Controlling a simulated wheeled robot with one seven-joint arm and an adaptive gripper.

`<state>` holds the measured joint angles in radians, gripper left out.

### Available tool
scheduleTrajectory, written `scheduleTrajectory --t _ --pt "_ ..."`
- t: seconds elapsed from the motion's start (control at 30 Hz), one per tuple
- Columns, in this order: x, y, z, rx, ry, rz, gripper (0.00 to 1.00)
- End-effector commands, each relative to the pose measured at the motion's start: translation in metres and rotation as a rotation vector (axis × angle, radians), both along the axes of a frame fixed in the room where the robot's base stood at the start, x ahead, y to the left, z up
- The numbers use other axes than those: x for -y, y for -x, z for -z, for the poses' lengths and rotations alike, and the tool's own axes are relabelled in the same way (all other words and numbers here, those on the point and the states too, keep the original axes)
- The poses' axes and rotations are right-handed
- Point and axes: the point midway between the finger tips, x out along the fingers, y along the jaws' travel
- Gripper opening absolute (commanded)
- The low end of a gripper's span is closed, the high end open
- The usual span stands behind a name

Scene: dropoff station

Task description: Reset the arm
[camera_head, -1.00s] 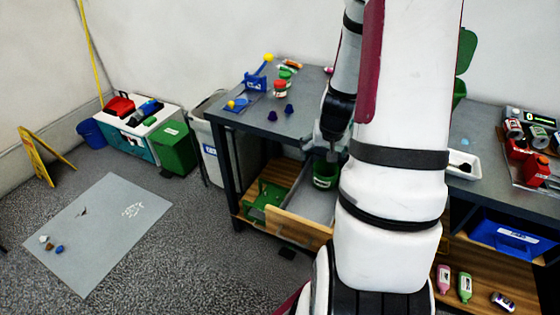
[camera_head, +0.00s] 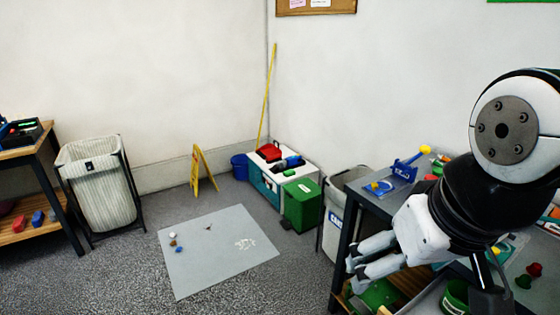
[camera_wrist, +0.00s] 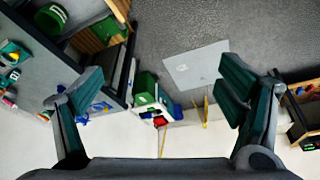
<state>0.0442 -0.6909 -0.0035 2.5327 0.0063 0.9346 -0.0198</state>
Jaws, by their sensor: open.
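My arm fills the right side of the head view, with my gripper (camera_head: 353,265) reaching left past the end of the dark table (camera_head: 370,195). The gripper's two fingers are apart, with nothing between them. In the wrist view my gripper (camera_wrist: 158,90) shows a finger at each side, spread wide, with floor, wall and bins far beyond. A green pot (camera_head: 455,297) sits in the drawer area under the table, partly hidden by my arm. It also shows in the wrist view (camera_wrist: 50,18), at the upper left.
A grey mat (camera_head: 220,250) with a few small items lies on the floor. A green bin (camera_head: 302,206), a cooler-like box (camera_head: 262,192) and a yellow floor sign (camera_head: 204,168) stand behind it. A laundry hamper (camera_head: 102,190) stands at the left. Open floor lies between.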

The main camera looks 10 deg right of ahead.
Motion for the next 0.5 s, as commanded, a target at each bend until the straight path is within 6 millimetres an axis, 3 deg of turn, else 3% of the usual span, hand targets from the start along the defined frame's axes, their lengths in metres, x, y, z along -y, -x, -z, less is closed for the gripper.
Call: scheduleTrajectory --t 0.17,0.5 --pt "-0.005 0.017 -0.003 -0.001 0.007 -0.029 0.88" --pt "-0.005 0.017 -0.004 -0.001 0.008 -0.029 0.88"
